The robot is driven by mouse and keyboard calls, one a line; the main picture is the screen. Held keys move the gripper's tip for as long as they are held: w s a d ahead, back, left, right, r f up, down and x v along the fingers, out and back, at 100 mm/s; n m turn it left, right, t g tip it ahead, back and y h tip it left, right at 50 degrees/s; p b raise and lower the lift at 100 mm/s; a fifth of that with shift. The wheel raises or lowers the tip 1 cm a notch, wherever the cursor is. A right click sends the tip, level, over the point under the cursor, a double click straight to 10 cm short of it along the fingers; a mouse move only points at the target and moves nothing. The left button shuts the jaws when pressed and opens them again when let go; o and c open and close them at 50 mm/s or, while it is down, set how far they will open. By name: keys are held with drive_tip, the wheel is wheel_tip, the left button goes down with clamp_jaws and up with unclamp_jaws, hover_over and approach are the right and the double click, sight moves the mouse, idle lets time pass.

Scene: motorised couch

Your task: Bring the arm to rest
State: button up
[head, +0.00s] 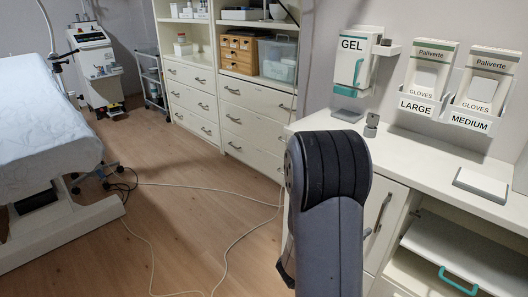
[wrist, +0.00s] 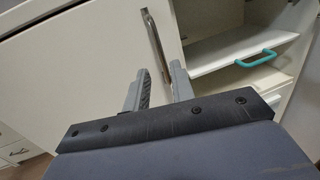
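My arm (head: 328,190) stands up in the lower middle of the head view, a grey link with a black ribbed top. It hides part of the counter and cabinet front behind it. My gripper (wrist: 160,70) shows in the wrist view, its two grey fingers apart with nothing between them. The fingertips point towards a white cabinet door with a metal handle (wrist: 154,42); I cannot tell how close they are. A dark bar with screws hides the base of the fingers. The gripper cannot be made out in the head view.
A couch (head: 45,120) stands left. Cables cross the floor (head: 185,215) between them.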

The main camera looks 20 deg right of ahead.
sight(379, 216)
drive_tip(key=d, duration=0.3)
drive_tip(key=w+d, duration=0.1)
drive_tip(key=d, duration=0.5)
drive_tip(key=shift+w+d, duration=0.35)
drive_tip(key=shift+w, duration=0.05)
drive_tip(key=shift+a, duration=0.1)
